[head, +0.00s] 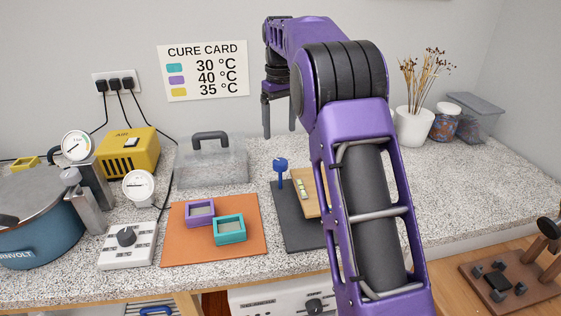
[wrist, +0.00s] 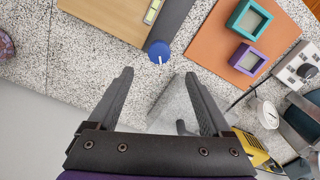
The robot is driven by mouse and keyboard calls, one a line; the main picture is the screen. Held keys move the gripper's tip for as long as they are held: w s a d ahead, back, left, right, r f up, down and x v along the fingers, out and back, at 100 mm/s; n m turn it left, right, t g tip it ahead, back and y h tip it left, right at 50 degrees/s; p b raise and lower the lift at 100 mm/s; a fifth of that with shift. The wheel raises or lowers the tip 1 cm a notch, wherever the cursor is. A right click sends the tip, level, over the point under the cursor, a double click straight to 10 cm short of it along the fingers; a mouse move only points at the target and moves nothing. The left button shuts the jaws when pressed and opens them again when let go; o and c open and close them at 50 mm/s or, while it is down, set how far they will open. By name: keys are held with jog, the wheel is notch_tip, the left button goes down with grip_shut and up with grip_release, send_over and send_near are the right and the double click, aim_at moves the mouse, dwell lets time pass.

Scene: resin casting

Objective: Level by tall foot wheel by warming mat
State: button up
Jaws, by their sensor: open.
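The blue foot wheel (head: 281,165) stands on a tall stem at the back left of a dark slab (head: 289,222). From above, in the wrist view, the wheel (wrist: 158,50) is round with a white pointer mark. A wooden board (head: 312,206) lies on the slab with a bubble level (head: 302,188) on it; the bubble is too small to read. The orange warming mat (head: 180,242) lies left of the slab. My gripper (head: 279,132) is open, empty and pointing down, above and behind the wheel. In the wrist view, the wheel shows just beyond the fingertips (wrist: 158,74).
Purple (head: 200,212) and teal (head: 229,229) molds lie on the mat. A clear lidded box (head: 211,165) stands behind the mat. A dial controller (head: 127,243), yellow air pump (head: 128,152) and blue pot (head: 36,232) are left.

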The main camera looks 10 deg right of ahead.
aim_at(280, 161)
notch_tip(280, 161, down, 10)
jog(key=shift+f+b, duration=0.1)
jog(key=shift+b, duration=0.7)
grip_shut()
jog(key=shift+p, duration=0.3)
jog(key=m+p, duration=0.2)
jog(key=shift+r+m, duration=0.25)
jog(key=shift+m, duration=0.15)
jog(key=shift+f+m+p, duration=0.15)
jog(key=shift+m+p, duration=1.4)
jog(key=shift+m, duration=0.55)
